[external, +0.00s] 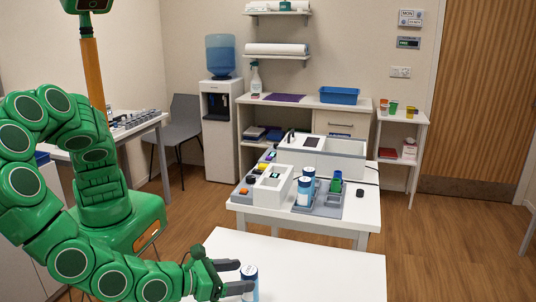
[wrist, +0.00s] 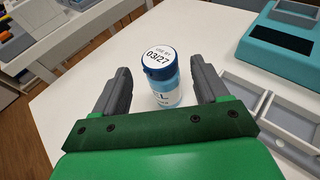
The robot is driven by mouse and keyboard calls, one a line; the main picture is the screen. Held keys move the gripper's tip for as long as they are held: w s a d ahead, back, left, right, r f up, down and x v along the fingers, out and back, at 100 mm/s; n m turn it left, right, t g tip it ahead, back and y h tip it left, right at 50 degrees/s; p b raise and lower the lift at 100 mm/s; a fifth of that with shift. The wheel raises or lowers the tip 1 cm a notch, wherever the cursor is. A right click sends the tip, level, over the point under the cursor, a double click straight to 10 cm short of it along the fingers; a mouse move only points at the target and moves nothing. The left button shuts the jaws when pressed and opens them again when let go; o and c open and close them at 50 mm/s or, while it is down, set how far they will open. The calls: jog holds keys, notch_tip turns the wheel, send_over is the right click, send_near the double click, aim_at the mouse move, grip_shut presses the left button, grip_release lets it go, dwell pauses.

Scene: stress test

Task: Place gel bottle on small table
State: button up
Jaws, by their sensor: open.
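The gel bottle, a small white bottle with a dark blue cap (external: 250,271), stands upright on the front white table (external: 310,265). In the wrist view its round top label (wrist: 159,56) reads "03/27" and the lower body shows part of a word ending in "L". My gripper (external: 243,277) is open, with its grey fingers on either side of the bottle. In the wrist view the gripper (wrist: 162,78) shows a gap on both sides of the bottle. I cannot tell for sure which white table is the small table.
A teal device (wrist: 283,42) and a grey-white tray (wrist: 283,118) lie right of the bottle in the wrist view. Behind, another white table (external: 356,217) is crowded with boxes and bottles. The front table is clear to the bottle's right in the external view.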

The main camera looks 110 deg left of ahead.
aim_at(256, 272)
jog(key=shift+x, duration=2.65)
jog(key=shift+r, duration=0.1)
jog(key=c, duration=1.2)
